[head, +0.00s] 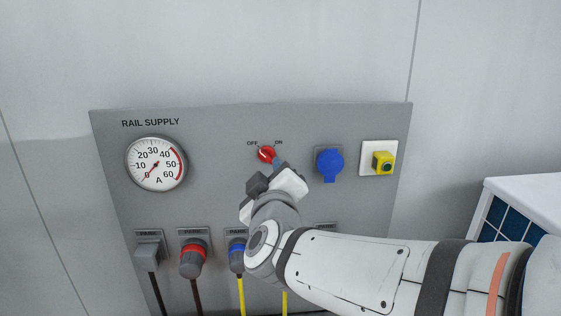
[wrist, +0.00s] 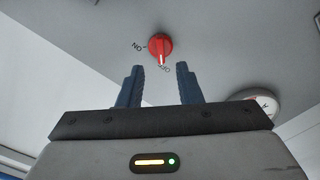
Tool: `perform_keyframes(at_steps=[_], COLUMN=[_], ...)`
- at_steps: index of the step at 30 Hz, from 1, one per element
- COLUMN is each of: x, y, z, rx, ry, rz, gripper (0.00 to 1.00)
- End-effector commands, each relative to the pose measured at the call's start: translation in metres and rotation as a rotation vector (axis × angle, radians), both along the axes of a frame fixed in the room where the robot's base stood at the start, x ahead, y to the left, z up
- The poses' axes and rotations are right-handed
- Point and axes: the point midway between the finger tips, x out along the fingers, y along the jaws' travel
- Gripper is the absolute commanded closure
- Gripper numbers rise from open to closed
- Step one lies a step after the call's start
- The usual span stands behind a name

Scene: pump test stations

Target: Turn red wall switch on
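The red wall switch (head: 266,154) is a small round rotary knob on the grey rail supply panel (head: 225,130), between the labels OFF and ON. In the wrist view the red switch (wrist: 160,46) sits ahead of the fingertips, its white mark towards OFF. My gripper (wrist: 157,72) is open, with its two blue fingers apart and nothing between them. In the head view my gripper (head: 276,169) is just below the knob, and the wrist hides part of the panel. The fingers appear short of the knob; the exact gap cannot be told.
A round ammeter (head: 156,164) is left of the switch. A blue socket cover (head: 329,164) and a yellow switch on a white plate (head: 383,161) are to the right. Plugs with cables, one with a red ring (head: 193,256), line the panel's lower edge. A white cabinet (head: 525,195) stands at right.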

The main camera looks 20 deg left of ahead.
Motion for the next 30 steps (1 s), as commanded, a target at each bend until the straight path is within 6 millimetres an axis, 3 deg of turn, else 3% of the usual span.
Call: perform_keyframes(at_steps=[9, 15, 25, 30], x=[0.043, 0.06, 0.063, 0.063], y=[0.022, 0.032, 0.035, 0.035], z=[0.0, 0.0, -0.001, -0.001], rx=[-0.004, -0.002, -0.002, -0.003], ry=[0.003, 0.002, 0.002, 0.003], rz=[-0.003, -0.001, 0.0, 0.001], gripper=[0.68, 0.68, 0.68, 0.81])
